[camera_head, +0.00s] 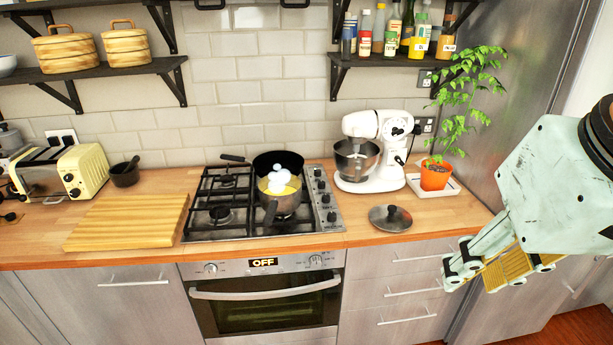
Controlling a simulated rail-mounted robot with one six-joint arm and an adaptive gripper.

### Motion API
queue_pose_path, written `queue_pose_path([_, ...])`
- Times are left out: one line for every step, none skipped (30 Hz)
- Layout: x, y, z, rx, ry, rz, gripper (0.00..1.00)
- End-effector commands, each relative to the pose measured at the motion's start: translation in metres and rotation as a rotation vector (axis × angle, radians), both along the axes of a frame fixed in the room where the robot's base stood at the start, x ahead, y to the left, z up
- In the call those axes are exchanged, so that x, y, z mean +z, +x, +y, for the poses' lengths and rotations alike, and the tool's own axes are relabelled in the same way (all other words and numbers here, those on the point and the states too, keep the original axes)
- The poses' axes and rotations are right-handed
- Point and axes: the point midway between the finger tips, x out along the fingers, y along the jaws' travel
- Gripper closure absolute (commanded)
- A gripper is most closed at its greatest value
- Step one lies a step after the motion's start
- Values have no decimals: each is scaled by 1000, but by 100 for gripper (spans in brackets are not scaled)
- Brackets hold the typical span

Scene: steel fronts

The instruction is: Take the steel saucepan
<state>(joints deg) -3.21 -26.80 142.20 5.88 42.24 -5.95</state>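The steel saucepan (270,201) stands on the front right burner of the gas hob. Something yellow and something white and rounded, perhaps steam, show at its top. Its dark handle points toward the front edge of the counter. My gripper (459,268) is at the right, in front of the counter drawers and well apart from the saucepan. Nothing shows held in it, but its finger gap cannot be made out.
A black frying pan (278,158) sits directly behind the saucepan on the hob (214,233). A lid (380,220) lies on the counter to the right. A white mixer (377,180) and potted plant (436,177) stand behind it. A wooden board (125,222) lies left.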

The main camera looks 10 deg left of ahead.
Motion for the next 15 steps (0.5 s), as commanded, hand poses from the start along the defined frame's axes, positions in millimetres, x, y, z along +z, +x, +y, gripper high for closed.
queue_pose_path([0,10,6,12,7,-2,73])
queue_pose_path([0,15,9,19,10,-6,73])
queue_pose_path([-1,23,13,29,14,-11,73])
queue_pose_path([-1,28,17,34,19,-16,73])
queue_pose_path([-1,34,20,40,22,-18,73])
queue_pose_path([-2,41,24,48,25,-25,73])
queue_pose_path([-2,46,27,55,29,-28,73])
queue_pose_path([-3,52,30,59,32,-32,73])
queue_pose_path([-3,59,34,67,36,-38,73])
queue_pose_path([-4,65,37,73,38,-42,73])
queue_pose_path([-5,70,40,78,41,-46,73])
queue_pose_path([-5,77,44,84,44,-51,73])
queue_pose_path([-6,83,47,89,46,-55,73])
queue_pose_path([-7,88,50,94,48,-59,73])
queue_pose_path([-8,95,54,99,51,-65,73])
